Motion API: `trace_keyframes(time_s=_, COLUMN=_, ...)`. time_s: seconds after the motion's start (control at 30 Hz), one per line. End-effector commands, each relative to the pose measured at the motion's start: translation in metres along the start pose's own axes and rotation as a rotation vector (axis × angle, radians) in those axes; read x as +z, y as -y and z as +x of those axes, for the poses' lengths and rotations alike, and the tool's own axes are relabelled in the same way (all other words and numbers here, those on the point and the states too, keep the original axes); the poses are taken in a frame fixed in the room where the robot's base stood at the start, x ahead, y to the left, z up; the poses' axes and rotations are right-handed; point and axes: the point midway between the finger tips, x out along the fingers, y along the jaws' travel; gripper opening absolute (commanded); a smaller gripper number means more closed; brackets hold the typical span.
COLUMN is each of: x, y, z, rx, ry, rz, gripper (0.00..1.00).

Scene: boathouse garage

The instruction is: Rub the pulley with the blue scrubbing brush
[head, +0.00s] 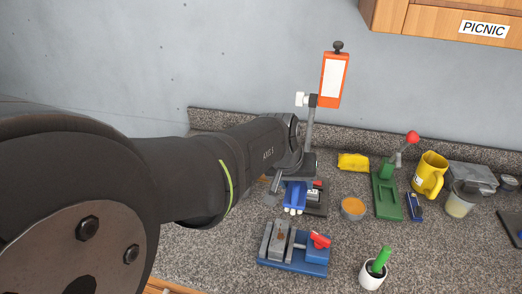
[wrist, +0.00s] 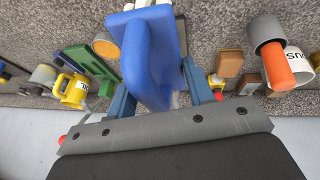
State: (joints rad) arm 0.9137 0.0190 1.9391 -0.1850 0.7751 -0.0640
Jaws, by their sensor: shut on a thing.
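The blue scrubbing brush (wrist: 153,48) is between the two fingers of my gripper (wrist: 158,82), which is shut on its handle. Its pale bristles show at the top edge of the wrist view. In the head view the brush (head: 295,194) hangs under my gripper (head: 288,180), bristles toward the counter, behind a blue vise (head: 313,257). The vise has a red handle, and a grey block with a small brown mark (head: 281,236) sits at its jaws. I cannot make out a pulley for certain. Whether the bristles touch anything is unclear.
A tin with orange contents (head: 353,208), a green stand with a red knob (head: 386,195) and a yellow mug (head: 430,174) stand to the right. A post with an orange-framed sign (head: 333,79) rises behind my gripper.

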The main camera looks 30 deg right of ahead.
Motion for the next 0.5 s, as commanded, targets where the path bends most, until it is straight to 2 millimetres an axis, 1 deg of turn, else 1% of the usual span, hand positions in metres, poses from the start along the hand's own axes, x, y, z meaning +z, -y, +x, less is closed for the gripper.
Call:
trace_keyframes(time_s=0.03, x=0.005, y=0.006, z=-0.009, rx=0.0, ry=-0.005, rz=-0.003, gripper=0.29)
trace_keyframes(time_s=0.1, x=0.012, y=0.012, z=-0.017, rx=0.0, ry=-0.004, rz=-0.002, gripper=0.29)
trace_keyframes(time_s=0.23, x=0.022, y=0.02, z=-0.027, rx=0.001, ry=-0.003, rz=0.0, gripper=0.29)
trace_keyframes(time_s=0.37, x=0.027, y=0.023, z=-0.029, rx=0.001, ry=-0.001, rz=0.001, gripper=0.29)
trace_keyframes(time_s=0.5, x=0.029, y=0.024, z=-0.023, rx=0.002, ry=0.0, rz=0.001, gripper=0.29)
